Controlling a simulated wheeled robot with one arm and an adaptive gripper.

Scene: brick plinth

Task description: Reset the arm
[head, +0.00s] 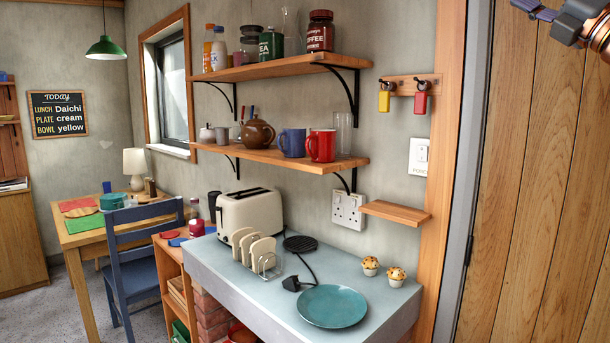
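Part of my arm shows at the top right corner, in front of the wooden plank door. What seems to be my gripper (536,10) is at its left end, cut off by the top edge of the picture. Its fingers are not clear enough to show whether they are open or shut. I see nothing held in the visible part. It is in the air, apart from the shelves and the counter.
A grey-blue counter (230,283) holds a cream toaster (249,208), a toast rack, a teal plate (332,306) and two muffins. Two wall shelves (280,67) carry jars, mugs and a teapot. The plank door (535,190) fills the right side. A dining table stands far left.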

